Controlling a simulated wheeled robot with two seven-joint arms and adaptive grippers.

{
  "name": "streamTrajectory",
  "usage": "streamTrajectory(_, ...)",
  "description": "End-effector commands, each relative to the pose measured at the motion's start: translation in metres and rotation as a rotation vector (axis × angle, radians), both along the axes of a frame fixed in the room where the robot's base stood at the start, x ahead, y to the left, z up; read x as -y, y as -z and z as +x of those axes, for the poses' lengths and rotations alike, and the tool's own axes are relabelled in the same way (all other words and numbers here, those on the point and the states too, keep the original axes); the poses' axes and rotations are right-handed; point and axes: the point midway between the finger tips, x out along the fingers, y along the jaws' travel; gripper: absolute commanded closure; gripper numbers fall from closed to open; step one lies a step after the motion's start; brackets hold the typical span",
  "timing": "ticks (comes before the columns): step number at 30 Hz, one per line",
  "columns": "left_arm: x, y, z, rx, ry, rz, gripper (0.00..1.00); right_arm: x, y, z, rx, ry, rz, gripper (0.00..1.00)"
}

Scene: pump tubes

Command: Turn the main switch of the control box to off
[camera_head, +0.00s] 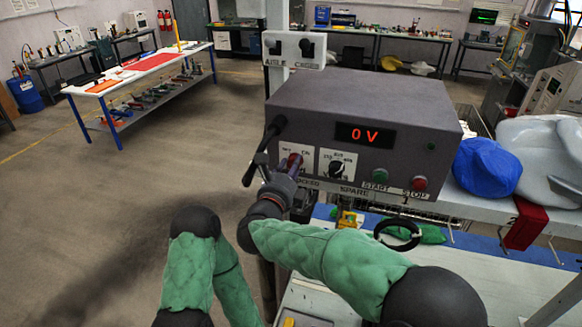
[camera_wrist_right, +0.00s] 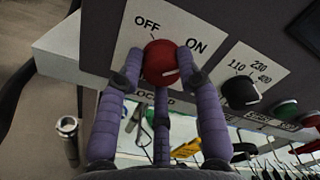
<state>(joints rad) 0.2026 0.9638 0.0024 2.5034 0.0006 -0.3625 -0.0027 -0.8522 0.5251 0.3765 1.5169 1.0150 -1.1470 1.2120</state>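The grey control box (camera_head: 363,100) stands in the middle of the head view, with a red "0 V" display (camera_head: 364,135) on its front. Its main switch is a round red knob (camera_wrist_right: 161,62) on a white plate marked OFF and ON in the right wrist view. A short line runs from the OFF label toward the knob; I cannot tell where the knob's pointer sits. My right gripper (camera_wrist_right: 163,68) has its purple fingers closed around the knob, one on each side and one below. In the head view, the right gripper (camera_head: 289,168) largely covers the switch. My left gripper is out of view.
Right of the switch are a black voltage selector (camera_wrist_right: 240,92), a green START button (camera_head: 380,175) and a red STOP button (camera_head: 419,183). A black handle (camera_head: 262,152) sticks out at the box's left. A blue cloth-like item (camera_head: 487,167) lies right of the box.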

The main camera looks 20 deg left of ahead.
Motion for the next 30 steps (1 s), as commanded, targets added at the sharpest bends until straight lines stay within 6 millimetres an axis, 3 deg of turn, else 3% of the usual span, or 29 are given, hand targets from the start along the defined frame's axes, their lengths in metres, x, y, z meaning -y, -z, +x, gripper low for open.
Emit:
streamTrajectory(14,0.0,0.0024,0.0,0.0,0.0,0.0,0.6,-0.0006,-0.0031,0.0,0.004,-0.001,-0.055,0.97)
streamTrajectory(30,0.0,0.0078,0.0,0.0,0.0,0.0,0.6,-0.0013,-0.0038,-0.0001,-0.009,-0.002,-0.494,0.98)
